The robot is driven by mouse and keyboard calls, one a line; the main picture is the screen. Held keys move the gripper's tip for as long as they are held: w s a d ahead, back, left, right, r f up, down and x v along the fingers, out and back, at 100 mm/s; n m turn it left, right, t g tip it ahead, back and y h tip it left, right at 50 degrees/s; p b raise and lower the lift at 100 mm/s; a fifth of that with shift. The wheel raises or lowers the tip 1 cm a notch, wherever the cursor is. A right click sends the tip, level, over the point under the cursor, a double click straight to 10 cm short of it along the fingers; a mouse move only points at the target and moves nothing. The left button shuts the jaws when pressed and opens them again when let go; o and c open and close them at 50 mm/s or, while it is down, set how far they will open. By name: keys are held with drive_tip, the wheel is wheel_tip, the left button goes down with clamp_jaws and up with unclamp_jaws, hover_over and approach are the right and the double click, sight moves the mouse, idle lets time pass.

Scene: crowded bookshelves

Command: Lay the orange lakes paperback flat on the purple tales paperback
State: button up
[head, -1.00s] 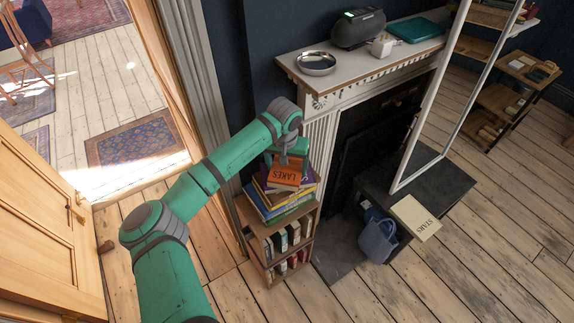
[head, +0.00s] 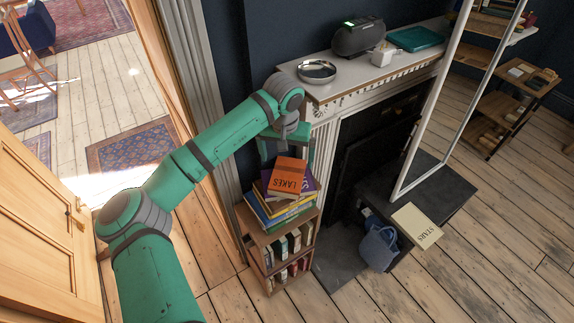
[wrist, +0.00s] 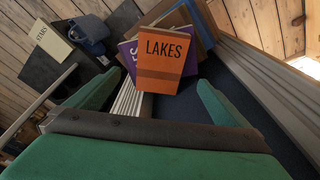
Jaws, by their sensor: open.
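The orange lakes paperback (head: 287,177) lies on top of the book pile on the small shelf, cover up. It lies over the purple paperback (head: 307,184), whose edge shows beside and under it; its title is mostly covered. In the wrist view the lakes paperback (wrist: 166,60) is just beyond the fingers, with the purple paperback (wrist: 128,58) showing at its left. My gripper (wrist: 150,92) is open and empty, apart from the book. In the head view my gripper (head: 284,148) is above and behind the pile, partly hidden by the wrist.
More books (head: 275,212) lie under the purple one on the small bookcase (head: 262,238). The mantelpiece (head: 345,82) with a silver dish (head: 317,70) is close to my wrist on the right. A stars book (head: 416,226) lies on the hearth side by a blue bag (head: 378,247).

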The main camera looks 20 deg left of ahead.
drive_tip(key=shift+s+r, duration=0.2)
drive_tip(key=shift+r, duration=0.9)
